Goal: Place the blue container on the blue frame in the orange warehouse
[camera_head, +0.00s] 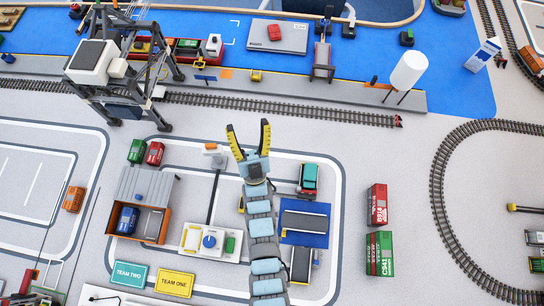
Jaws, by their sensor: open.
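The orange warehouse (163,226) stands at the left centre, with a grey roof and an open front. A small blue container-like block (127,219) sits inside its left part. I cannot tell whether a blue frame lies under that block, and the roof hides the back of the interior. My gripper (248,131) is open, its two yellow-tipped fingers spread and pointing up the picture. Nothing is between the fingers. It is above and to the right of the warehouse, well apart from it.
Green (137,150) and red (155,153) containers lie above the warehouse. Larger red (377,205) and green (379,254) containers stand at right. A gantry crane (110,65) rises upper left. Open floor lies right of centre.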

